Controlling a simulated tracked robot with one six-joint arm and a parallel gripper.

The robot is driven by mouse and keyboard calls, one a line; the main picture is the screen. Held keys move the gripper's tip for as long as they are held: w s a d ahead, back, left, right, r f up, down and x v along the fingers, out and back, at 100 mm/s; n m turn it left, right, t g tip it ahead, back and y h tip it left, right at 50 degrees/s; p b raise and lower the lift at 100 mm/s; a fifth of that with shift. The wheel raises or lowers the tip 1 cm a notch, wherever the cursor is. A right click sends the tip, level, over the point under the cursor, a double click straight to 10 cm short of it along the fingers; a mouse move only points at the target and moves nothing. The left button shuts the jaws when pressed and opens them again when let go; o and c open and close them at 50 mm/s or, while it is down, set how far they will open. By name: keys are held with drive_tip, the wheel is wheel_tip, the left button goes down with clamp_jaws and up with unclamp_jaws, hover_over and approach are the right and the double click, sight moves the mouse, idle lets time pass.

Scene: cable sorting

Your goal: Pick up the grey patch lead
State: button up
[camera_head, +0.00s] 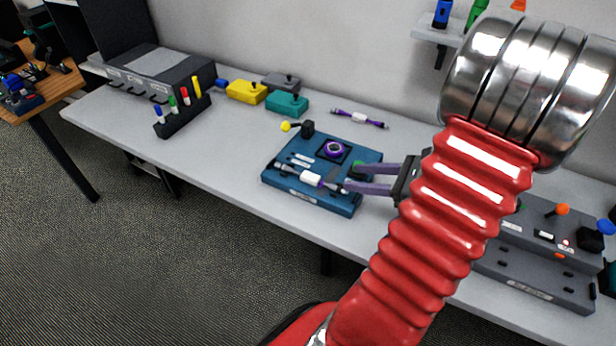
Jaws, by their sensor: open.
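A lead with a white middle sleeve and dark grey ends, which looks like the grey patch lead (311,178), lies across the front of the blue tray (325,199). My gripper (348,179) reaches in from the right, its two purple-grey fingers open and one above the other in the picture. The fingertips are at the right end of the lead, and the lower one overlaps it in the picture. I cannot tell whether they touch it. The gap between the fingers looks empty. My red arm hides the area right of the tray.
A purple lead (359,118) lies behind the tray. On the tray is a dark block with a purple ring (334,149). A marker rack (183,115), yellow box (246,91) and teal box (287,104) stand left. A grey panel (535,255) with knobs stands right.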

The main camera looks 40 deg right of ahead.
idle(0.4)
approach(309, 175)
drive_tip(key=shift+x, duration=1.55)
drive_tip(key=shift+d, duration=0.1)
drive_tip(key=shift+w, duration=0.1)
drive_tip(key=shift+x, duration=2.5)
drive_tip(key=shift+f, duration=0.15)
clamp_jaws()
